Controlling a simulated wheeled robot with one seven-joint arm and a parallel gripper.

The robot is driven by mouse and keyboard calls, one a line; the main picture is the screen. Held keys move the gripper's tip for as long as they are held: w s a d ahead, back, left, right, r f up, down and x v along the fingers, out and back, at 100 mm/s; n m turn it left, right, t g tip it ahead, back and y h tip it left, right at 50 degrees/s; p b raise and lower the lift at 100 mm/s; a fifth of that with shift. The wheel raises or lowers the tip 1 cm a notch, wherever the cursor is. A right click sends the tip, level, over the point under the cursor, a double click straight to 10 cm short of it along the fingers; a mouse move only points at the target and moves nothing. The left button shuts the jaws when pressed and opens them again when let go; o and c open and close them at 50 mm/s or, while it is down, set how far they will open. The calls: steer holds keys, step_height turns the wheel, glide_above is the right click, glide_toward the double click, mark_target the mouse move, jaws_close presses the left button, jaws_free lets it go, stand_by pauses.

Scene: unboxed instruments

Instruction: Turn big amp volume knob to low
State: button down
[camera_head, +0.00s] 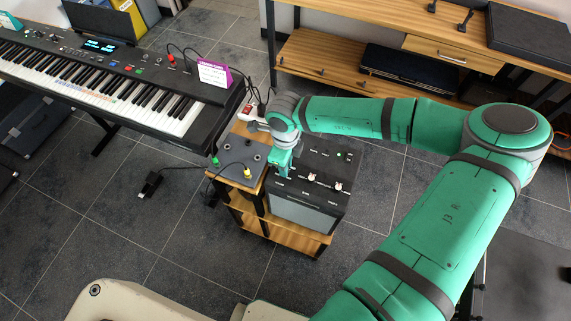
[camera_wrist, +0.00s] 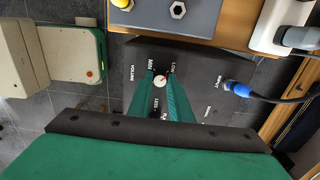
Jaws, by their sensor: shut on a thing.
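The big amp (camera_head: 302,211) is a black box with a grey front, standing on a wooden shelf unit. Its top panel (camera_head: 318,160) has small white-topped knobs (camera_head: 311,177) and white lettering. My green gripper (camera_head: 284,172) is lowered onto the left part of this panel. In the wrist view, my gripper (camera_wrist: 161,85) is shut on the volume knob (camera_wrist: 160,81), whose pale round top shows between the fingertips. A small red mark shows at its upper right side, near lettering too small to read surely. The fingers hide part of the knob and panel.
A grey pedal box (camera_head: 239,158) with green and yellow plugs sits left of the amp. A blue plug (camera_wrist: 238,88) with a dark cable is in the amp panel. A keyboard (camera_head: 120,85) stands at left, a wooden desk (camera_head: 400,40) behind.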

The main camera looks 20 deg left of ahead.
steer(key=c, duration=1.6)
jaws_free()
step_height(320, 180, up, 11)
steer(key=shift+f, duration=0.1)
